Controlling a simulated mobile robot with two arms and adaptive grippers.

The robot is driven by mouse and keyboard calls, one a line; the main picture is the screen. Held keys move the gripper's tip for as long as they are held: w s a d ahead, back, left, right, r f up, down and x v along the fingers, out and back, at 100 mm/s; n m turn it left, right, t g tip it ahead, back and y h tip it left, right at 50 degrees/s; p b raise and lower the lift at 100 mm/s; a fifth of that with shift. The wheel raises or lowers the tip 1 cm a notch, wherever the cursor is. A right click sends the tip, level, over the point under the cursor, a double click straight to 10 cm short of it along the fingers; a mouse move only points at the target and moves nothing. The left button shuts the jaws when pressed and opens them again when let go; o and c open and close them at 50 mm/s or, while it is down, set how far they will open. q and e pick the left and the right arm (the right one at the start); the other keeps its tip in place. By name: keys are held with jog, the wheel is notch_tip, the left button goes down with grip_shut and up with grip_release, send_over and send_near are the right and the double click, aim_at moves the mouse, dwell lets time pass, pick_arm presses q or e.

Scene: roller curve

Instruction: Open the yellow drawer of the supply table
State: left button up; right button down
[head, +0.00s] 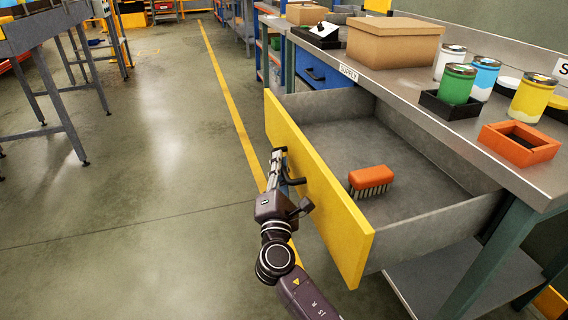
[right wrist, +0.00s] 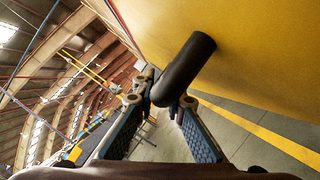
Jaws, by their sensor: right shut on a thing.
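The yellow drawer (head: 318,190) of the supply table (head: 395,82) stands pulled well out, its grey inside showing. An orange brush (head: 371,180) with dark bristles lies in it. My right gripper (head: 281,168) is at the outer face of the yellow front, shut on the dark bar handle (head: 292,181). In the right wrist view the handle (right wrist: 184,68) sticks out from the yellow front (right wrist: 255,50), and the fingers of my right gripper (right wrist: 168,103) close around it. My left gripper is not in view.
On the table top stand a cardboard box (head: 393,42), a green can (head: 457,84), a yellow can (head: 531,98) and an orange tray (head: 518,143). A blue drawer (head: 322,72) beyond is shut. The floor (head: 150,170) to the left is clear.

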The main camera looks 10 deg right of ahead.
jog(key=c, duration=2)
grip_release()
jog(key=shift+o, duration=0.2)
jog(key=v, duration=1.2)
